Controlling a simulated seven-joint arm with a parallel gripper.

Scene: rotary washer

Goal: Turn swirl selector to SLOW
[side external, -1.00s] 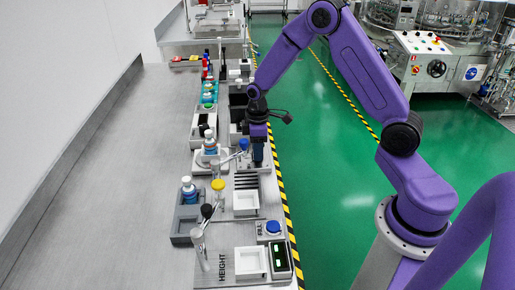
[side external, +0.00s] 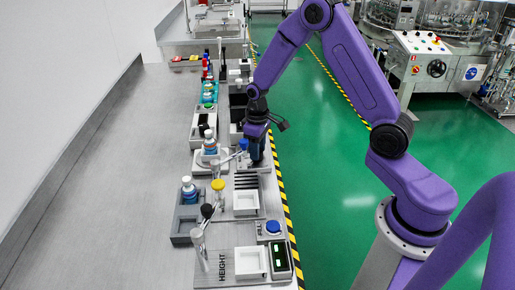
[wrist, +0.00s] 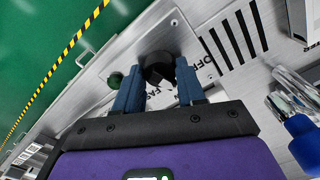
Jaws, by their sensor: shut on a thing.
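The swirl selector is a round black knob (wrist: 158,68) on a light metal plate, seen in the wrist view. My gripper (wrist: 159,88) has its two blue fingers on either side of the knob and is shut on it. The word OFF shows to the right of the knob, and a partly covered word that looks like FAST shows below it. I cannot see a SLOW mark or read the pointer's direction. In the side view my gripper (side external: 256,154) is down at the right edge of the bench, and it hides the knob.
A blue-ended lever (side external: 243,144) stands close to the left of my gripper; its blue end (wrist: 304,146) shows at the wrist view's lower right. A green round part (wrist: 115,80) is beside the knob. A slotted plate (side external: 246,181) and white tray (side external: 246,201) lie nearer the camera.

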